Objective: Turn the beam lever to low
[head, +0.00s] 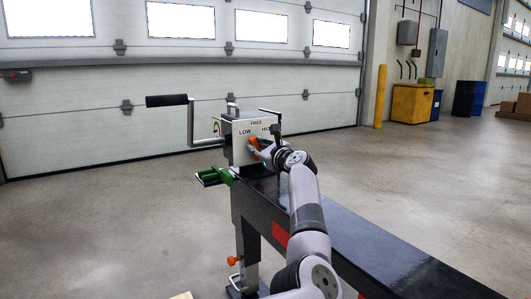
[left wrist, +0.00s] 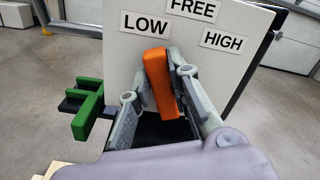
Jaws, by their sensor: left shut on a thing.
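The orange beam lever (left wrist: 158,78) stands on the white front plate (left wrist: 115,55) of a box at the end of the black beam. Its top leans left, toward the LOW label (left wrist: 146,25) and left of the FREE label (left wrist: 193,10). The HIGH label (left wrist: 222,42) is to the right. My left gripper (left wrist: 160,88) has a finger on each side of the lever and is shut on it; the lever's lower end is partly hidden. In the head view the lever (head: 254,141) shows small beside my left gripper (head: 261,150). My right gripper is out of view.
The long black beam (head: 375,250) runs to the lower right beside my arm. A crank with a black handle (head: 167,100) sticks out left of the box. A green bracket (head: 212,176) sits low on its left. Open concrete floor surrounds the beam.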

